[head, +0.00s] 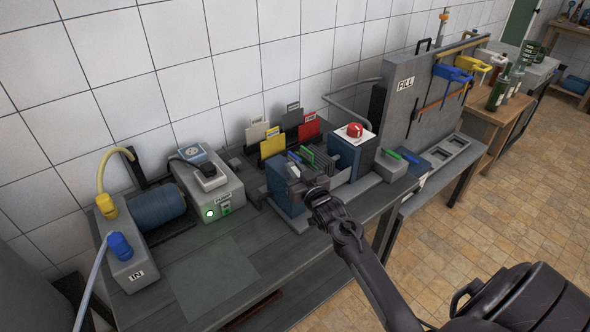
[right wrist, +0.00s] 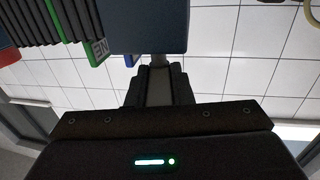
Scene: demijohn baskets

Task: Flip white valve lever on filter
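The plate filter (head: 287,193) stands on the bench, with blue end blocks and a row of dark plates between them. In the right wrist view a blue block (right wrist: 145,27) and the dark plates (right wrist: 42,22) fill the top. My right gripper (head: 313,195) is at the filter's near side. In the right wrist view its dark fingers (right wrist: 159,70) are apart, just below the blue block, with a grey piece at their tips. I cannot tell whether they grip it. I cannot make out the white valve lever clearly. My left gripper is out of view.
Coloured cards (head: 272,143) stand at the wall. A grey pump box (head: 208,190) with a lit green lamp is left, beside the IN box (head: 130,262). The bench front (head: 212,278) is clear.

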